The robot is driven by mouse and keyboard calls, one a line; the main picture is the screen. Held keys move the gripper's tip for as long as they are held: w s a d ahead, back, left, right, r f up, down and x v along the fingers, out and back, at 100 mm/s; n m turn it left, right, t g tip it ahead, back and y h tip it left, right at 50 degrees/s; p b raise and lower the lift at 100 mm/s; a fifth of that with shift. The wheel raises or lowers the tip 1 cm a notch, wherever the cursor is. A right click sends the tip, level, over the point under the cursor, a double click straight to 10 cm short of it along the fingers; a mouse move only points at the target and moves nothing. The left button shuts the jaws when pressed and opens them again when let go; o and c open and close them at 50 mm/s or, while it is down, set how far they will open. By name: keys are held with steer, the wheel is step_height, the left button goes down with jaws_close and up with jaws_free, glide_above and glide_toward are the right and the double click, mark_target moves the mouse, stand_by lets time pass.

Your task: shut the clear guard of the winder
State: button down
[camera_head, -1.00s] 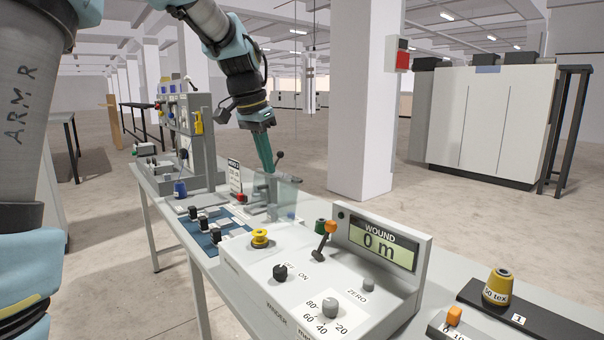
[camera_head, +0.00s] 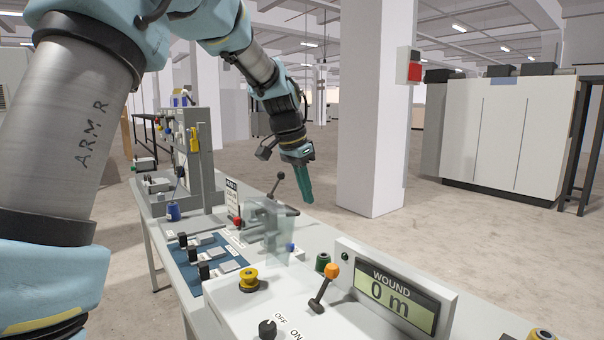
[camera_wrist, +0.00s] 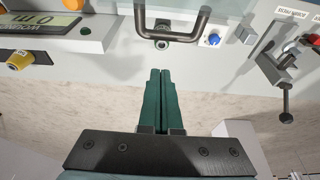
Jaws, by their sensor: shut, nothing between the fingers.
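The clear guard (camera_head: 285,230) of the winder is a pale see-through panel, seen standing at the table's middle in the head view. How far it is swung is hard to tell. In the wrist view a dark U-shaped handle (camera_wrist: 172,38) shows at the top, just ahead of my fingertips. My gripper (camera_head: 306,205) points down to the right of the guard, over the table's far edge, apart from the panel. Its green fingers (camera_wrist: 160,72) are together and empty, with a gap between their tips and the handle.
A black-knobbed lever (camera_head: 276,182) stands behind the guard. An orange-knobbed lever (camera_head: 324,288) and the WOUND display (camera_head: 392,298) are to the right and nearer. A yellow knob (camera_head: 249,279) is on the console. A white pillar (camera_head: 372,120) stands beyond the table; open floor lies past its edge.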

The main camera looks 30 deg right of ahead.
steer(key=shift+s+a+f+p, duration=0.25)
steer(key=shift+a+f+p, duration=0.8)
steer(key=shift+a+p, duration=0.25)
steer(key=shift+b, duration=0.35)
